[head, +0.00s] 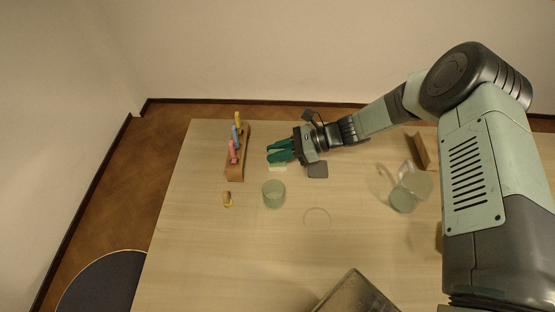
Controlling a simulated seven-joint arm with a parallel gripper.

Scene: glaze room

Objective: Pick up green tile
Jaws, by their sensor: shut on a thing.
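A pale green tile (278,167) shows at the far part of the table, partly covered by my gripper's fingers. My gripper (269,153) has dark green fingers that point left, and it is shut on the green tile. The fingers hide much of the contact, and I cannot tell from this view whether the tile touches the table. A dark grey tile (317,170) lies flat just right of the green tile, below my wrist.
A wooden rack (235,172) with pink, blue and yellow things stands left. A greenish cup (273,194) stands close in front. A clear jug (405,192) and a brown holder (417,151) stand right. A thin ring (317,217) lies mid-table; the front left is clear.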

